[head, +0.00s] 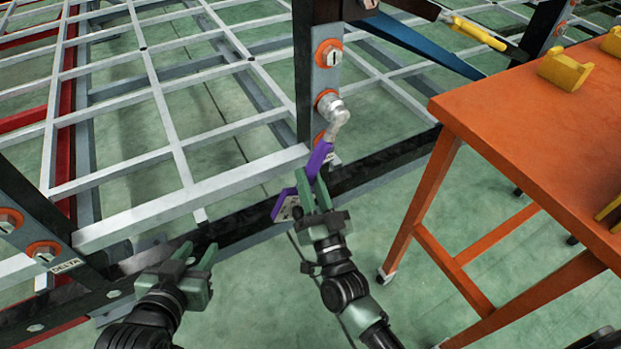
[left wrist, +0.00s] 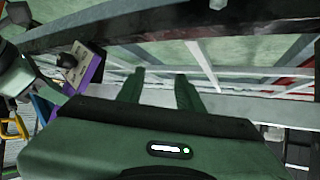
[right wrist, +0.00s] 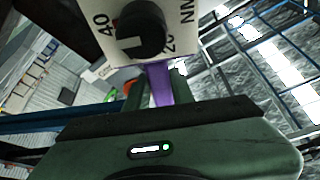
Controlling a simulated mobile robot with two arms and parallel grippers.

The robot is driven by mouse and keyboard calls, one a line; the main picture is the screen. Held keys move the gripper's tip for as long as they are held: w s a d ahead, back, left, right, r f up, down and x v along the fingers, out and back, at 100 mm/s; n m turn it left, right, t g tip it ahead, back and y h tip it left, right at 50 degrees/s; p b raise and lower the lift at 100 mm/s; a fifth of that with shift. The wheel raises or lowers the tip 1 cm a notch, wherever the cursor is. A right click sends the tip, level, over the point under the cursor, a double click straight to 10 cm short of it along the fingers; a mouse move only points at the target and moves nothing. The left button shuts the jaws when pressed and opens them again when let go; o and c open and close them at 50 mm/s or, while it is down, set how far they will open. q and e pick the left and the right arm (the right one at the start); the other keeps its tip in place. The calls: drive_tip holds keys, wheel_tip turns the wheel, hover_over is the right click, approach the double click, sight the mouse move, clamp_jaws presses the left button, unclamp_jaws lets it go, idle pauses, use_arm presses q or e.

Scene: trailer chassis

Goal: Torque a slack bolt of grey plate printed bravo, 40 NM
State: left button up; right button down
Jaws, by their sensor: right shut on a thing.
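A purple torque wrench (head: 318,162) is held in my right gripper (head: 318,190), shut on its handle. The wrench's silver head (head: 336,112) is at the middle bolt of the grey plate (head: 327,75) on the dark post; seating cannot be told. An upper bolt (head: 328,54) with an orange washer is clear above; a lower one is partly covered by the wrench. The plate's printed name is not readable. The wrench's dial (right wrist: 142,30) shows 40, 20 and NM around a black knob. My left gripper (head: 196,255) is open and empty, low on the left.
Another plate printed DELTA (head: 66,266) with bolts is at the left. An orange table (head: 530,125) with yellow holders (head: 563,71) stands at right. White frame bars (head: 190,198) fill the upper left. The green floor between frame and table is free.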

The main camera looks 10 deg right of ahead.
use_arm(q)
drive_tip(key=shift+s+f, duration=0.15)
drive_tip(key=shift+s, duration=0.05)
use_arm(e)
drive_tip(key=shift+r, duration=0.2)
drive_tip(key=shift+s+a+r+m+p, duration=0.1)
drive_tip(key=shift+a+m+p, duration=0.15)
drive_tip(key=shift+m+p, duration=0.15)
use_arm(q)
drive_tip(key=shift+s+a+f+g+y, duration=0.15)
drive_tip(key=shift+s+a+f+g, duration=0.1)
drive_tip(key=shift+s+f+g, duration=0.4)
drive_tip(key=shift+s+a+f+g+y, duration=0.1)
drive_tip(key=shift+s+a+f+g, duration=0.25)
drive_tip(key=shift+s+f, duration=0.3)
drive_tip(key=shift+s+a+f+g+y, duration=0.15)
drive_tip(key=shift+s+a+f+g, duration=0.05)
drive_tip(key=shift+s+f+g, duration=0.5)
use_arm(e)
drive_tip(key=shift+s+a+r, duration=0.1)
drive_tip(key=shift+a+r, duration=0.05)
drive_tip(key=shift+a, duration=0.05)
use_arm(q)
drive_tip(key=shift+w+r, duration=0.1)
drive_tip(key=shift+r, duration=0.15)
use_arm(e)
drive_tip(key=shift+d, duration=0.1)
